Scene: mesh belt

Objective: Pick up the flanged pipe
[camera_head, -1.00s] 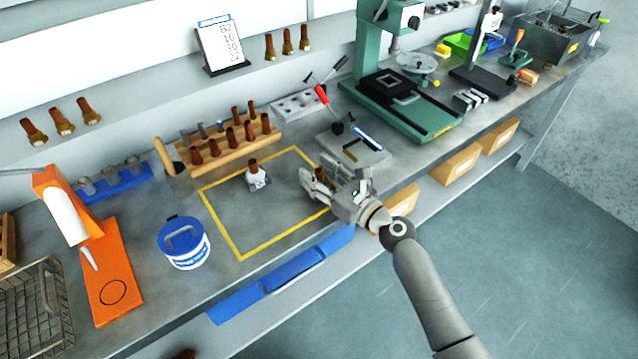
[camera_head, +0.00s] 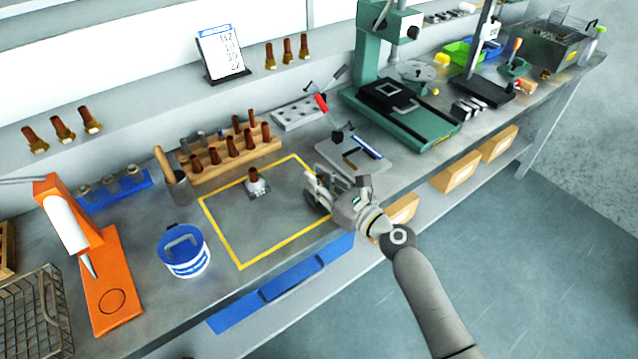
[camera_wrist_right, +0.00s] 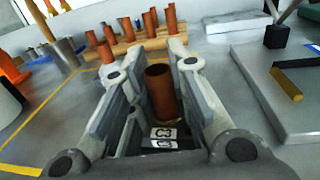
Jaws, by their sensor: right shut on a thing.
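The flanged pipe (camera_wrist_right: 159,92) is a brown tube standing upright between my right gripper's fingers in the right wrist view. A white tag marked C3 shows at its lower end; its flange is mostly hidden by the fingers. My right gripper (camera_head: 316,188) is shut on it, low over the right side of the yellow-outlined area on the bench. In the head view the fingers largely hide this pipe. A second brown pipe (camera_head: 254,175) stands on a pale base inside the yellow outline, left of the gripper. My left gripper is not in view.
A wooden rack (camera_head: 232,157) with several brown pipes stands behind the outlined area. A blue-and-white tub (camera_head: 184,252) and an orange stand (camera_head: 108,285) are to the left. A grey plate (camera_head: 350,152) and green press (camera_head: 405,110) stand to the right. The outline's front is clear.

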